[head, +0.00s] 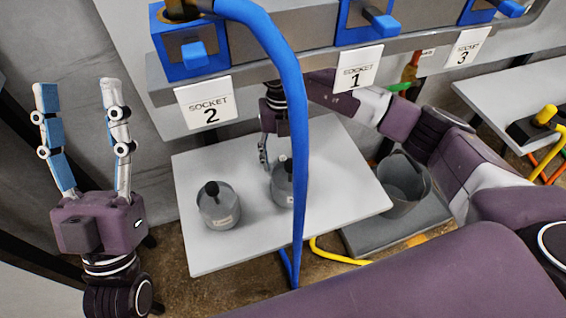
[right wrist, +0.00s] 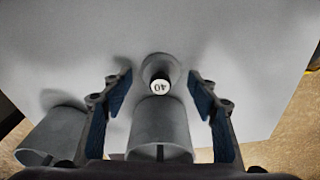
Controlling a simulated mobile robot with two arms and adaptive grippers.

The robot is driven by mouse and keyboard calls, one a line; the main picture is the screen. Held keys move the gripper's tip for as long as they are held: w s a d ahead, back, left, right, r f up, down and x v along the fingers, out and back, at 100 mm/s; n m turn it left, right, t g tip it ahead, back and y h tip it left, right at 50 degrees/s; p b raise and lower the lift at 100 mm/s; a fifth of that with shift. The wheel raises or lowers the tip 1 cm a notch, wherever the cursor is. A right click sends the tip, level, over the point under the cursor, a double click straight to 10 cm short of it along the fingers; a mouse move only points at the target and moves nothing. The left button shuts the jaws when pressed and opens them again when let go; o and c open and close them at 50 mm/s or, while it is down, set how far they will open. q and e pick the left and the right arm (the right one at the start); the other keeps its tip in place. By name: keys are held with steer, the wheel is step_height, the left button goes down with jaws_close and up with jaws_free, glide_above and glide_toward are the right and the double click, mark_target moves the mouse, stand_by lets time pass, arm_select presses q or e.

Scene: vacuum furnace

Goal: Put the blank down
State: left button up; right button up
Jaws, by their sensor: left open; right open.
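Two grey cylindrical pieces with dark knobs stand on the light grey table in the head view, one at left (head: 219,212) and one at right (head: 283,190); I cannot tell for sure which is the blank. My right gripper (head: 265,150) is partly hidden behind the socket rail and blue hose, close to the right piece. Contact is unclear. My left gripper (head: 79,100) is open, empty, fingers upward.
The table (head: 330,170) has free room at its right. A socket rail with signs 2 (head: 207,103), 1 (head: 357,69) and 3 (head: 468,47) overhangs it. A blue hose (head: 295,110) hangs in front. A grey bucket (head: 403,185) stands right of the table.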

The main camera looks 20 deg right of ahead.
steer(key=c, duration=1.3)
steer(key=shift+c, duration=0.2)
